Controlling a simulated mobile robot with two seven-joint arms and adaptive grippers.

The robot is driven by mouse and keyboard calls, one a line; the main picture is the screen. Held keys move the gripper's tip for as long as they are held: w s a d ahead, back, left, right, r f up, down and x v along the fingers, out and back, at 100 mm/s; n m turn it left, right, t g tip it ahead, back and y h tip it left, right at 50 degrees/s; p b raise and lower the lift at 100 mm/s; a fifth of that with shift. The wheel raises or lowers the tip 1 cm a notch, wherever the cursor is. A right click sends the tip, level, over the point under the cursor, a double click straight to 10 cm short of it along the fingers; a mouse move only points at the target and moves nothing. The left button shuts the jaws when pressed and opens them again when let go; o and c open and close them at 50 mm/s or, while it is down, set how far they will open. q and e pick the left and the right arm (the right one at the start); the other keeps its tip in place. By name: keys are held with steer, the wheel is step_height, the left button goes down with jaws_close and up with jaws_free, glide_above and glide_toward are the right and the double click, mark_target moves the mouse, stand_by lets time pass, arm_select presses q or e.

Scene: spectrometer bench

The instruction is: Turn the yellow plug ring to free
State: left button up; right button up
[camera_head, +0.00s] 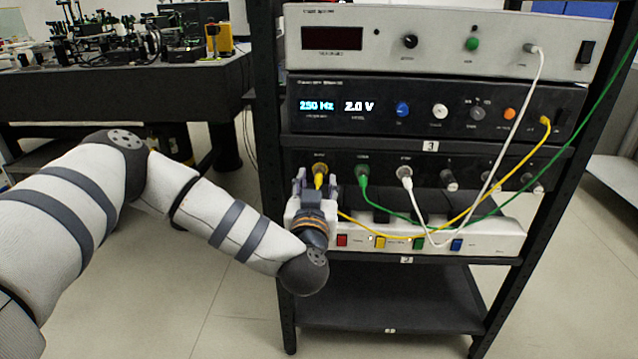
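The yellow plug (320,176) sits in the leftmost socket of the black patch panel (432,167) on the rack. Its yellow cable (462,213) runs from low on the left up to the right end of the black display unit above. My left gripper (317,180) is in front of the yellow plug, one finger on each side of it. The fingers look spread, with gaps between them and the plug. The gripper body hides the plug's lower part and the start of its cable. The ring's turn position is too small to read. My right gripper is not in view.
A green plug (363,173) and a white plug (404,173) sit to the right in the same panel, their cables hanging in front. A white power strip (488,239) with coloured switches lies below. The dark rack post (268,130) stands close on the left.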

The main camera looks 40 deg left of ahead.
arm_select(q)
steer(key=shift+x, duration=1.15)
